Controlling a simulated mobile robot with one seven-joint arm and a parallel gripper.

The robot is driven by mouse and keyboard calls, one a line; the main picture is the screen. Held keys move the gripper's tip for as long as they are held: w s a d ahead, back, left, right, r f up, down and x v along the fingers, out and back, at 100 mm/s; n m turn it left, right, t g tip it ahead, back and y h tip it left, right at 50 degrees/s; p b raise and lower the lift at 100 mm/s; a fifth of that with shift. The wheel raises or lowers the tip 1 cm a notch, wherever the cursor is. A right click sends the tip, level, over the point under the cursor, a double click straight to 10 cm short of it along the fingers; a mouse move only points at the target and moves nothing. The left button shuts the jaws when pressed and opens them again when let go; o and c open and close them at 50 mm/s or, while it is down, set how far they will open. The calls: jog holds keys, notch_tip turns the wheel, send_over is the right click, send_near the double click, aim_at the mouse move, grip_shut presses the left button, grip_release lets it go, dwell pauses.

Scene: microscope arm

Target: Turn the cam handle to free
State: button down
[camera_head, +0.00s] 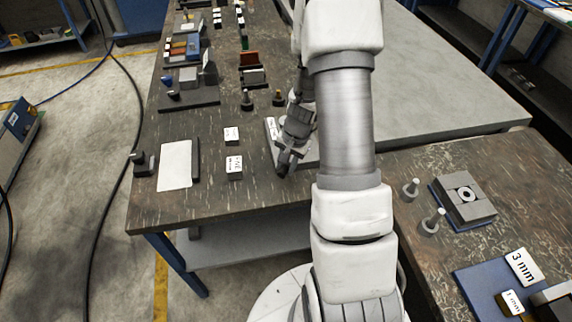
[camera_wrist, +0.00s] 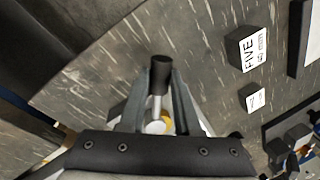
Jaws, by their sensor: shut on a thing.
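The cam handle (camera_wrist: 161,70) is a pale metal rod with a black cylindrical knob, seen in the middle of the wrist view. My gripper (camera_wrist: 164,88) is shut on it, one finger on each side of the rod and knob. In the wrist view, a pale round part with a yellow edge (camera_wrist: 160,127) shows at the rod's lower end, partly hidden by my gripper. In the head view my gripper (camera_head: 287,153) is low over a light grey base plate (camera_head: 271,129) near the table's front edge. My gripper hides most of the cam fixture there.
A white plate (camera_head: 175,165) lies further left. Two dark pegs (camera_head: 247,101) stand behind.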

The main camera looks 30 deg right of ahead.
dwell(0.8)
jog(key=s+d+n+b, duration=0.1)
jog(key=b, duration=0.1)
jog(key=d+n+b, duration=0.1)
jog(key=n+b, duration=0.1)
jog(key=shift+s+d+f+n+g+y, duration=0.15)
jog(key=shift+s+n+g+y, duration=0.15)
jog(key=shift+s, duration=0.1)
jog(key=d+n+b, duration=0.1)
jog(key=n, duration=0.1)
jog(key=s+d+n, duration=0.1)
jog(key=shift+d+n+g+b, duration=0.25)
jog(key=shift+n+g+b, duration=0.05)
jog(key=shift+n+b, duration=0.1)
jog(key=d+n, duration=0.1)
jog(key=n, duration=0.1)
jog(key=d+n, duration=0.2)
jog(key=shift+s+d+r+g, duration=0.15)
jog(key=shift+d+r+g, duration=0.05)
jog(key=shift+g, duration=0.2)
jog(key=shift+w+d+n+g, duration=0.15)
jog(key=shift+w+d+n, duration=0.1)
jog(key=shift+d+n, duration=0.6)
jog(key=shift+w+d+n+g, duration=0.2)
jog(key=shift+d+n, duration=0.25)
jog(key=shift+n, duration=0.8)
jog(key=c, duration=0.6)
grip_release()
